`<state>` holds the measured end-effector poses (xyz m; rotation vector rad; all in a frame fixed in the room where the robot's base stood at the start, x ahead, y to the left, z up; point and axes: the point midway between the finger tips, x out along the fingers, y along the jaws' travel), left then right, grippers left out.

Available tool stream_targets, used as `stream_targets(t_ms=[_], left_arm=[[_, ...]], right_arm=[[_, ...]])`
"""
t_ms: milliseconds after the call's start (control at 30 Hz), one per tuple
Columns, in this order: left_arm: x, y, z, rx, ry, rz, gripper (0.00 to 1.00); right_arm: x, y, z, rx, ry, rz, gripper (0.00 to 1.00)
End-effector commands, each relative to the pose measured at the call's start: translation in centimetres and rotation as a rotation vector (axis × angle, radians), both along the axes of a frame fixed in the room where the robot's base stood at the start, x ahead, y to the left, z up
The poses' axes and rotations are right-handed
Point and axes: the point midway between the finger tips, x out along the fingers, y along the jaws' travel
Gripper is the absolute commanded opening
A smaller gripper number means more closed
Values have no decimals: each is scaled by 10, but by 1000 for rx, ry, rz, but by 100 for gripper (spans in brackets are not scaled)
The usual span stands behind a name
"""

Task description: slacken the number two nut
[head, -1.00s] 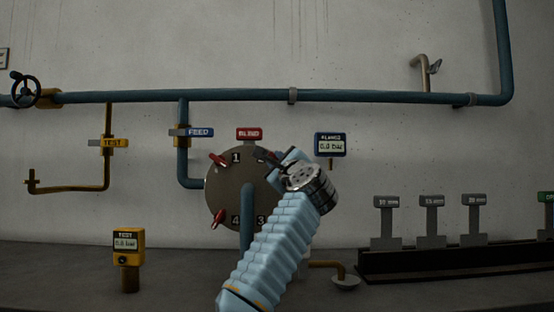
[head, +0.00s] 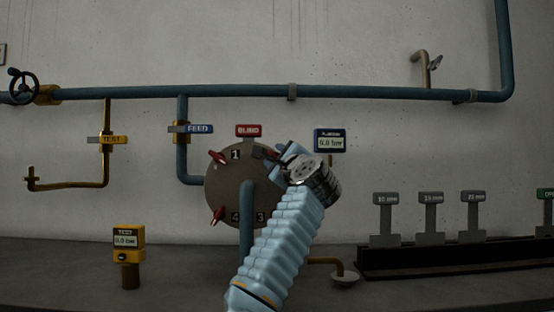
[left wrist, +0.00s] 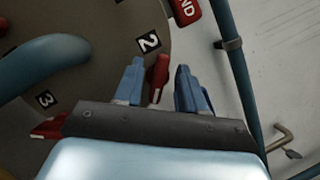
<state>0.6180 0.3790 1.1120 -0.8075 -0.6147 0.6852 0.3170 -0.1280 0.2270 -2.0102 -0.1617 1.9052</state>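The round grey flange (head: 222,185) with numbered red wing nuts is on the wall pipework, left of centre in the head view. The number two nut (left wrist: 157,78) is a red handle beside the "2" label (left wrist: 149,41) in the left wrist view. My left gripper (left wrist: 162,88) is at this nut, one blue finger on each side of it, and looks open, with a narrow gap to the right finger. In the head view my left gripper (head: 280,154) covers the flange's upper right. Whether either finger touches the nut is unclear. My right gripper is not in view.
Red nuts sit by label 1 (head: 217,157) and label 4 (head: 217,214); another (left wrist: 47,128) is near label 3. A red BLIND tag (head: 249,131) is above the flange. A gauge reading 0.0 bar (head: 330,141) stands right of it. A blue pipe (head: 247,210) rises to the flange front.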

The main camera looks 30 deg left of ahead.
Motion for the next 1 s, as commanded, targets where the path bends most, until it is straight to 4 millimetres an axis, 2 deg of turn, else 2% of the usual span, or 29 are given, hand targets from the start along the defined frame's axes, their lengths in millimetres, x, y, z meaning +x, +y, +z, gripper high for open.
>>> stream_targets(t_ms=[233, 367, 467, 700, 900, 1000], left_arm=[[0, 0, -1, -1, 1, 0, 39], [-6, -8, -7, 0, 1, -2, 39], [-17, -20, -13, 0, -1, -3, 39], [-54, -65, -28, 0, -1, -5, 39], [-77, -93, -32, 0, 1, -2, 39], [-84, -100, -33, -1, 0, -1, 39]], right_arm=[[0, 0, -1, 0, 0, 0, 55], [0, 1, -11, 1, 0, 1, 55], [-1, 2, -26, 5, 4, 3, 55], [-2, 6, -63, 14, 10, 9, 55], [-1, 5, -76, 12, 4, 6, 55], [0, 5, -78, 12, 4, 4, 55]])
